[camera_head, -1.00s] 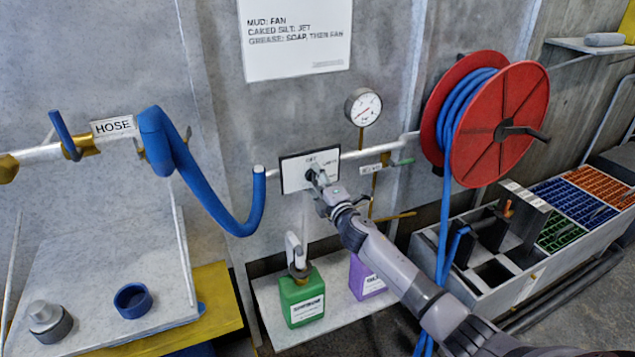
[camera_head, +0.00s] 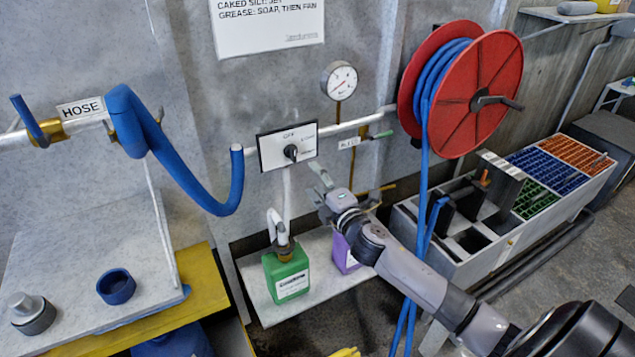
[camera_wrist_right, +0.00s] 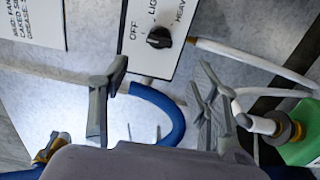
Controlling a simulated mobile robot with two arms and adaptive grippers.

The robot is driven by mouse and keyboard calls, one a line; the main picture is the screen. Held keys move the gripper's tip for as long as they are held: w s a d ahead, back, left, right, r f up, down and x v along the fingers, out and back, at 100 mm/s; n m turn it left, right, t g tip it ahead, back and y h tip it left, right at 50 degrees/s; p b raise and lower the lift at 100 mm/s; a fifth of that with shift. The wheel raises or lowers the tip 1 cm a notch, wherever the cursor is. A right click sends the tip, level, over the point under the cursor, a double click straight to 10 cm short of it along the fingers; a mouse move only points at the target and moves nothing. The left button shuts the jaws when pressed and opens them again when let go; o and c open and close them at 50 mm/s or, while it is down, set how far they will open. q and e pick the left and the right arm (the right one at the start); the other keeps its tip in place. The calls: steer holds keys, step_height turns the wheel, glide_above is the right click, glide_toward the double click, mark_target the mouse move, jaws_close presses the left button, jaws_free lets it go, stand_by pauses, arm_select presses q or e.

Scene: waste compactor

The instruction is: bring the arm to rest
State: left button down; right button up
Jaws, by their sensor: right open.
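My right gripper (camera_head: 322,184) is open and empty in the head view, a little below and right of the white switch panel (camera_head: 270,150). A gap shows between it and the panel's black knob (camera_head: 291,152). In the right wrist view, the two fingers of the right gripper (camera_wrist_right: 158,95) are spread wide with nothing between them. The knob also shows there (camera_wrist_right: 159,38), beyond the fingertips, on the panel marked OFF and LIGHT. My left gripper is not in view.
A green bottle (camera_head: 286,273) and a purple bottle (camera_head: 343,254) stand on a low shelf below the gripper. A blue hose (camera_head: 180,160) hangs to the left. A red hose reel (camera_head: 467,95) is at the right, its blue hose dropping behind my arm.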

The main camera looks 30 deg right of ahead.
steer(key=shift+s, duration=0.1)
stand_by(0.4)
steer(key=s+a+f+m+g+h, duration=0.1)
steer(key=s+a+f+m+g, duration=0.25)
steer(key=s+f+m, duration=0.4)
steer(key=s+a+f+m+g+h, duration=0.1)
steer(key=s+a+f+m+g, duration=0.3)
steer(key=s, duration=0.6)
steer(key=s+a+f+m+g+y, duration=0.2)
steer(key=s+a+g, duration=0.15)
steer(key=s, duration=0.55)
steer(key=s+a+f+m+g+y, duration=0.1)
steer(key=s+a+f+m+g, duration=0.2)
steer(key=s, duration=0.5)
step_height(320, 180, down, 27)
steer(key=s+n+g, duration=0.1)
steer(key=s+g, duration=0.1)
steer(key=s, duration=0.1)
steer(key=s+d+f+g, duration=0.1)
steer(key=s+d+f, duration=0.1)
steer(key=s+f, duration=1.3)
steer(key=shift+s+d, duration=0.15)
steer(key=shift+s, duration=0.3)
